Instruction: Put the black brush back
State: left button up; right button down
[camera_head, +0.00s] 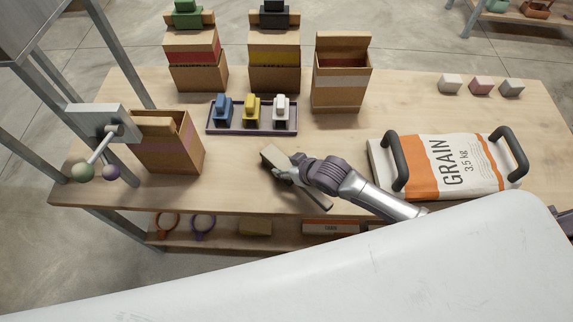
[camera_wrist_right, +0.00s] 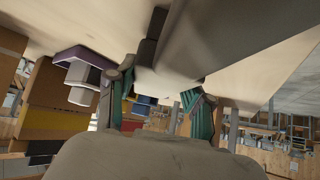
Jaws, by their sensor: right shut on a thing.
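My right gripper (camera_head: 290,172) is low over the front middle of the table (camera_head: 235,190) and shut on the black brush. The brush's dark handle (camera_head: 318,196) sticks out toward the front right, and a pale block-like end (camera_head: 270,156) shows at the back left. The fingers hide its middle. In the right wrist view the dark brush (camera_wrist_right: 205,40) runs across the top, beyond the fingers (camera_wrist_right: 155,100). My left gripper is not in view.
A dark tray (camera_head: 212,129) holding blue, yellow and white items stands behind the gripper. An open white-banded box (camera_head: 340,95) is at the back; a purple-banded box (camera_head: 170,155) is left. A grain bag (camera_head: 455,165) and two black handles lie right. Two more boxes stand behind.

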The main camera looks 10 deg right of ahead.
jog(key=shift+c, duration=1.8)
grip_release()
jog(key=v, duration=1.1)
jog(key=shift+s+r, duration=0.1)
jog(key=shift+s, duration=0.1)
jog(key=shift+s+d+r, duration=0.15)
jog(key=shift+r, duration=0.1)
